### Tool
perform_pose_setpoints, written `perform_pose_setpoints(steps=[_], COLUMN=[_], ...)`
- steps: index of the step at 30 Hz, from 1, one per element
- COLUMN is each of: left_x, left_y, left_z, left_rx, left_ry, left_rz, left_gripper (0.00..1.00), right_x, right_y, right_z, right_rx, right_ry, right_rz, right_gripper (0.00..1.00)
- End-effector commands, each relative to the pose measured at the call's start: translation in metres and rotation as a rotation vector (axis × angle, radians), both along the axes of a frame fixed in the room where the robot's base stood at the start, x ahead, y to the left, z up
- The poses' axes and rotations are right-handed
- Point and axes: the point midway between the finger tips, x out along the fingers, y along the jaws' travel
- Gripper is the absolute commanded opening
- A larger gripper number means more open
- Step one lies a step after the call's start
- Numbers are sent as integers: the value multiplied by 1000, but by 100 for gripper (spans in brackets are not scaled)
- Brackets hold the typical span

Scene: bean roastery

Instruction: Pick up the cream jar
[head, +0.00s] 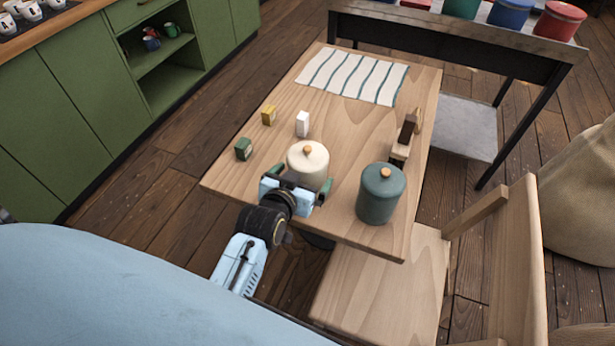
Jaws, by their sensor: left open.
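The cream jar (309,160) stands upright on the wooden table (345,125), with a round wooden knob on its lid. My left gripper (308,188) is at the jar's near side, its dark green fingers spread to the left and right of the jar's lower part. The gripper is open, and I cannot tell whether a finger touches the jar. The gripper hides the jar's lower front. My right gripper is not in view.
A teal jar (380,195) stands close to the right. Small green (243,149), yellow (268,115) and white (302,124) boxes stand left and behind. A wooden holder (403,140) is at right, a striped cloth (355,76) at the back. A chair (385,290) stands at the near right.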

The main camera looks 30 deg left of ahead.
Motion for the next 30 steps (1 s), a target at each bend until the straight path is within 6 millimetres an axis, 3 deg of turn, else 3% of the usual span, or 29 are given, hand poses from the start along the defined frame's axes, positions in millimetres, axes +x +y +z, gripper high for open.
perform_pose_setpoints(steps=[4, 12, 25, 30], left_x=[15, 17, 17, 18], left_y=[1, 1, 1, 1], left_z=[-7, -7, -7, -5], left_rx=[0, 0, 0, 0], left_ry=[0, 0, 0, -6], left_rz=[0, 1, 0, 0], left_gripper=[100, 100, 44, 44], right_x=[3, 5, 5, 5], right_y=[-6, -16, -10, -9], right_z=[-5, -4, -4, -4], right_rx=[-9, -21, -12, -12], right_ry=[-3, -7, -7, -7], right_rz=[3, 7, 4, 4], right_gripper=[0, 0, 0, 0])
